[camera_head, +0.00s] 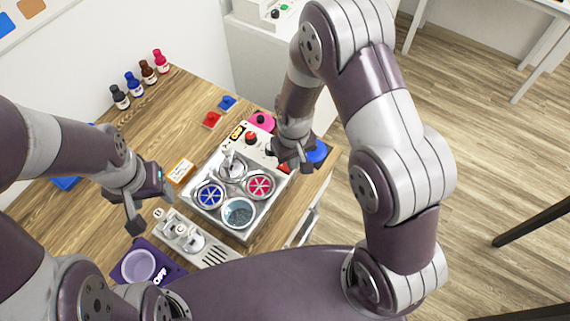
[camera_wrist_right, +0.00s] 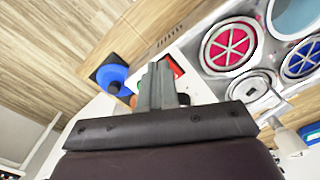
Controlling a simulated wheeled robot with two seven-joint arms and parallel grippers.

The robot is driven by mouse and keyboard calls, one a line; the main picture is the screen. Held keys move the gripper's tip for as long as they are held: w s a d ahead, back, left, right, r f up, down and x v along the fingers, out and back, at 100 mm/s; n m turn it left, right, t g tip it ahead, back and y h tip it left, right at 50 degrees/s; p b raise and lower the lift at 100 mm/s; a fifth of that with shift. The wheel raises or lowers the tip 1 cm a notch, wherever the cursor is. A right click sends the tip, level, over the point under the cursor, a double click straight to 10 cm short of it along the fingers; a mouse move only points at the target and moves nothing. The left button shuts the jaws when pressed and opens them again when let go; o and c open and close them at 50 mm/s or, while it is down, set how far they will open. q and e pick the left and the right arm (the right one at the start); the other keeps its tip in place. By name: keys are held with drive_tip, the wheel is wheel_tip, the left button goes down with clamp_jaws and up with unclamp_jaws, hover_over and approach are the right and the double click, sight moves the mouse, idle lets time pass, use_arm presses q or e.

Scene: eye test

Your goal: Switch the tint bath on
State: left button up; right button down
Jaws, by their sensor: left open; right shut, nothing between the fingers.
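The tint bath (camera_head: 250,224) is a pale metal tray with several round wells, one with a blue wheel, one with a crimson wheel and one with clear liquid. Its light control panel (camera_head: 262,144) lies along the back and right side and carries small red and dark parts. My right gripper (camera_head: 297,165) is shut and empty over the panel's right end. In the right wrist view its fingertips (camera_wrist_right: 158,72) are beside a red part (camera_wrist_right: 177,66); they partly hide it, and I cannot tell whether they touch. My left gripper (camera_head: 142,213) is open and empty left of the bath.
A blue knob (camera_head: 318,152) on a dark base stands right of my right gripper, and a pink one (camera_head: 262,121) behind the panel. Several bottles (camera_head: 134,83) line the back left. A purple mat (camera_head: 174,273) with a cup lies front left. The back-left tabletop is mostly clear.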

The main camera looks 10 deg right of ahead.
drive_tip(key=shift+f+b, duration=0.65)
drive_tip(key=shift+f, duration=0.3)
idle(0.7)
wheel_tip(320, 180, up, 7)
drive_tip(key=p, duration=0.6)
idle(0.3)
